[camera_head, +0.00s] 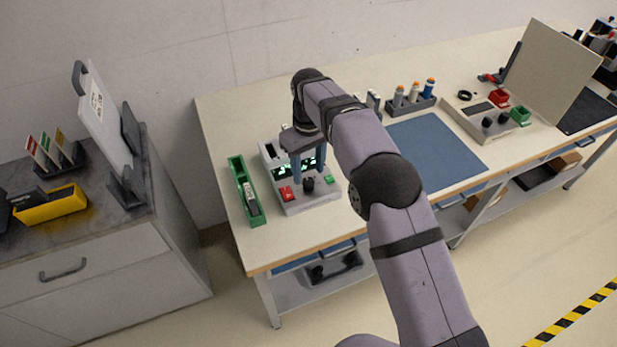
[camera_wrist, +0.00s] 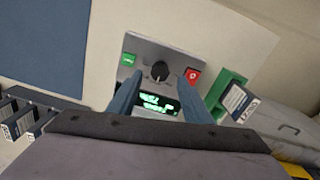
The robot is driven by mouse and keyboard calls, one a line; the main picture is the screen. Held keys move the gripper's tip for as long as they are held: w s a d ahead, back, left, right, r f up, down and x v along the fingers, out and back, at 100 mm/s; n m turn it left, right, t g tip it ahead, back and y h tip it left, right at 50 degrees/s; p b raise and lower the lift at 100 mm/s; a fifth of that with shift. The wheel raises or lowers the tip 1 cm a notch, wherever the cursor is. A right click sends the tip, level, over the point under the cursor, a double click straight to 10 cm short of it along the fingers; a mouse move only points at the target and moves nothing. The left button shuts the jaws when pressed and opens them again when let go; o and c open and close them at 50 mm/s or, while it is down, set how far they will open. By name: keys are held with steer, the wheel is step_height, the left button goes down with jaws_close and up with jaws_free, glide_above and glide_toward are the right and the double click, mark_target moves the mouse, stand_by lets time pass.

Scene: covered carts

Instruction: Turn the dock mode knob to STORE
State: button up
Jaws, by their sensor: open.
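The dock (camera_head: 318,203) is a light grey box on the table's left part, with a lit green display, a red button, a green button and a black mode knob (camera_head: 308,184) between them. In the wrist view the knob (camera_wrist: 159,70) sits on the grey panel, beyond the display (camera_wrist: 158,103), with a pale pointer mark. My gripper (camera_head: 308,170) is above the dock, its blue-grey fingers pointing down. In the wrist view the gripper (camera_wrist: 165,92) is open, with its fingers either side of the display and apart from the knob. The mode labels are too small to read.
A green tray (camera_head: 238,190) stands close to the dock's left side. A second panel (camera_head: 470,125) with knobs and red and green parts stands farther right, before an upright board (camera_head: 543,70). A blue mat (camera_head: 437,143) lies between. Bottles (camera_head: 412,97) stand behind it.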

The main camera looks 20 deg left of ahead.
mark_target(310, 181)
steer(key=shift+r+b, duration=0.3)
steer(key=shift+r, duration=1.5)
steer(key=shift+d, duration=0.2)
steer(key=s+d+r+m, duration=0.2)
steer(key=d+m, duration=0.3)
steer(key=d, duration=1.6)
steer(key=s+d+f+m, duration=0.2)
steer(key=s+d+m, duration=0.1)
steer(key=s+d, duration=0.5)
steer(key=s+d+f+m, duration=0.3)
steer(key=s+d, duration=0.5)
steer(key=s, duration=0.3)
steer(key=shift+s+f, duration=0.15)
steer(key=shift+f, duration=0.1)
